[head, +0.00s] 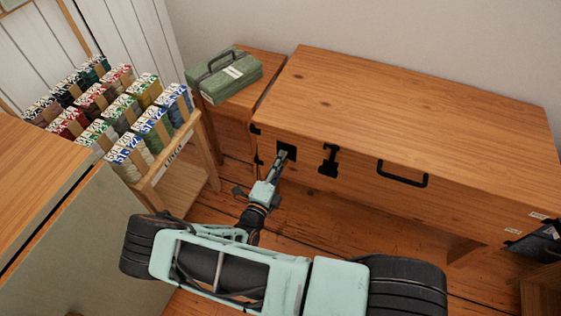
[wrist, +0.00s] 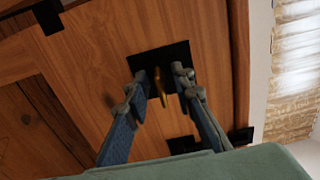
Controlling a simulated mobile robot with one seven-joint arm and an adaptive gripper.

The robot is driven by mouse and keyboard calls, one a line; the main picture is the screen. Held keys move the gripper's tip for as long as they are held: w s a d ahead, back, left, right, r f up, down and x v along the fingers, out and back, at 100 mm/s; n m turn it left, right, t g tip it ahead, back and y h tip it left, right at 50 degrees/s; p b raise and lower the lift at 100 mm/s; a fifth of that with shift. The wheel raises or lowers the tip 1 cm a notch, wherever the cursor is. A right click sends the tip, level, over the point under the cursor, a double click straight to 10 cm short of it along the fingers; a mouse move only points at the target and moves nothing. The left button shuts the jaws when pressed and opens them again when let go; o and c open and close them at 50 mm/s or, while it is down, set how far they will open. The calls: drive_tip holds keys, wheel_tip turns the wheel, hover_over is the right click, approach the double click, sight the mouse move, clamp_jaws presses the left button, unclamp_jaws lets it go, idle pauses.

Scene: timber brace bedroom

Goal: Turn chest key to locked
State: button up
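The wooden chest (head: 420,105) stands against the wall, its lid down. A black lock plate (head: 290,150) is on its front, near the left end; it also shows in the wrist view (wrist: 165,57). A brass key (wrist: 161,88) stands out from this plate in the wrist view. My gripper (head: 281,157) is at the lock plate. In the wrist view its fingers (wrist: 161,82) are apart, one on each side of the key, with a gap visible around it. The key is not discernible in the head view, and its exact turn is hard to read.
A black latch (head: 328,160) and a black handle (head: 402,176) are on the chest front, right of the lock. A green box (head: 224,76) sits on a low wooden cabinet at left. A rack (head: 172,150) of yarn-like bundles stands left of my arm.

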drive_tip(key=shift+s, duration=0.1)
drive_tip(key=v, duration=1.1)
drive_tip(key=shift+s+a, duration=0.15)
drive_tip(key=shift+s, duration=0.25)
